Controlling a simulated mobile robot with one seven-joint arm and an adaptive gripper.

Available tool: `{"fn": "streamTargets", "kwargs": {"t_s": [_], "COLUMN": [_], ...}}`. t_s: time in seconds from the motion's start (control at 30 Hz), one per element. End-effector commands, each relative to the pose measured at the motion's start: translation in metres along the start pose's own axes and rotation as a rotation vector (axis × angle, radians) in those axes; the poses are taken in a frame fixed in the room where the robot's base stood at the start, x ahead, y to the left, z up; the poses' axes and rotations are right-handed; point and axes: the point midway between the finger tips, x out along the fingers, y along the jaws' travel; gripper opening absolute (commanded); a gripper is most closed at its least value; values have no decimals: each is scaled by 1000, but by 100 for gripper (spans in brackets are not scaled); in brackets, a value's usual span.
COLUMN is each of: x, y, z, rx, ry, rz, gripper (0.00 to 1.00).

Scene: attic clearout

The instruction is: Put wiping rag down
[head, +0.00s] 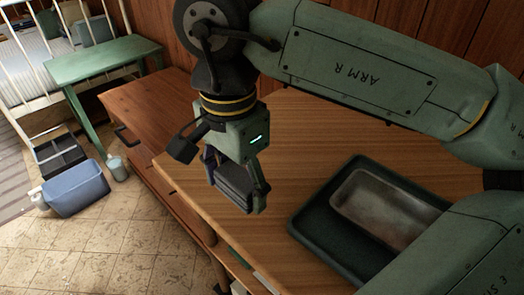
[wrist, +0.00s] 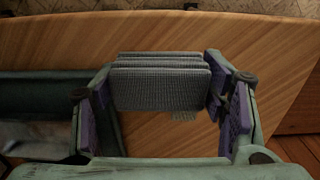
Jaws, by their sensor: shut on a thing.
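The wiping rag (head: 236,184) is a grey, folded, ribbed cloth. My gripper (head: 238,188) is shut on it near the front edge of the wooden table (head: 245,125). In the wrist view the rag (wrist: 162,85) sits between the purple-padded fingers of my gripper (wrist: 160,100), with its folds stacked. A small grey end shows below the main fold. Bare tabletop shows around the rag. I cannot tell whether the rag touches the table or hangs just above it.
A dark green tray (head: 305,222) with a metal pan (head: 380,212) in it stands to the right. Bare tabletop lies between rag and tray. A lower wooden bench (head: 150,100), a green table (head: 100,60), and a blue bin (head: 77,190) on the floor are to the left.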

Motion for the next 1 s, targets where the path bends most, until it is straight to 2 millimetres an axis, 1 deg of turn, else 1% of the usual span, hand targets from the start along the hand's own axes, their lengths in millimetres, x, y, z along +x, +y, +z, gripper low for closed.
{"fn": "streamTargets", "kwargs": {"t_s": [0.03, 0.2, 0.3, 0.4, 0.57, 0.67, 0.7, 0.83, 0.9, 1.0], "x": [0, 3, 6, 8, 10, 11, 21, 40, 45, 47], "y": [-7, -30, -41, -48, -54, -61, -59, -59, -60, -60], "z": [-12, -52, -71, -85, -95, -107, -104, -103, -103, -103], "rx": [4, 3, 2, 1, -1, 2, -1, -2, -1, 0], "ry": [-3, -2, -1, 0, 0, 0, -1, 0, 0, 1], "rz": [1, 0, -1, 0, -1, 0, 1, 1, 0, -2], "gripper": [35, 35, 35, 35, 35, 35, 35, 35, 35, 35]}}
